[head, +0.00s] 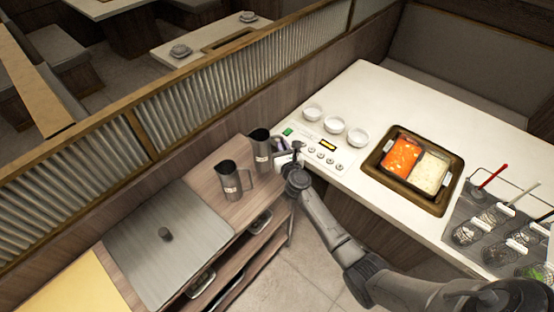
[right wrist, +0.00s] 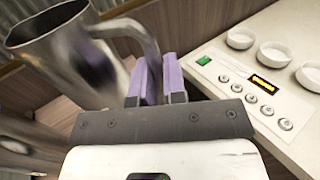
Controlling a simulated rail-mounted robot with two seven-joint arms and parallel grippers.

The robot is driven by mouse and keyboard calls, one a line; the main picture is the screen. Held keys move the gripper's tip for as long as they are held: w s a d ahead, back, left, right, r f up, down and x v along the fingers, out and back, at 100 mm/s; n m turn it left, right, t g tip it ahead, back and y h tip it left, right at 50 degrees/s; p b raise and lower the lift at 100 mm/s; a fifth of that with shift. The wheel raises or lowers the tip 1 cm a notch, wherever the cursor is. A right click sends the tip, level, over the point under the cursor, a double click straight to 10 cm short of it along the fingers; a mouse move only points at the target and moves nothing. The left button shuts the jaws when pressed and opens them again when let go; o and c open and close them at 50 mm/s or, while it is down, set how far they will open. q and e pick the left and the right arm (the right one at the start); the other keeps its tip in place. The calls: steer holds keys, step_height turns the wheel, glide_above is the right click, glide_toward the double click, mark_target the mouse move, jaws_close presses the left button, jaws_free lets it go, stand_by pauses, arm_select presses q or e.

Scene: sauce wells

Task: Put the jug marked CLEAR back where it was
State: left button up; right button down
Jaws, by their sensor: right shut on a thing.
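Two metal jugs show in the head view. One jug (head: 231,181) stands upright on the wooden side counter (head: 208,172). The other jug (head: 260,152) is at the counter's far right corner, by the white table. My right gripper (head: 284,147) is shut on this far jug's handle. In the right wrist view the purple fingers (right wrist: 155,84) close around the handle of the held jug (right wrist: 75,52), which looks slightly tilted. I cannot tell whether its base touches the counter. My left gripper is out of view.
The white table (head: 385,95) has a control panel (head: 322,146), three white bowls (head: 334,124) and a two-part pot of red and pale broth (head: 431,172). A ribbed partition (head: 190,110) runs behind the counter. A steel lid plate (head: 190,222) lies left of the standing jug.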

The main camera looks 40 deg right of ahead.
steer(key=shift+w+a+f+b, duration=0.1)
steer(key=shift+w+f+b, duration=0.25)
steer(key=shift+f+b, duration=0.4)
steer(key=shift+w+a+f+b, duration=0.1)
steer(key=shift+w+f+b, duration=0.35)
steer(key=shift+f, duration=0.55)
steer(key=shift+w+f+b, duration=0.25)
steer(key=shift+f+b, duration=0.5)
steer(key=shift+f, duration=0.2)
steer(key=shift+f, duration=0.15)
steer(key=c, duration=1.2)
jaws_free()
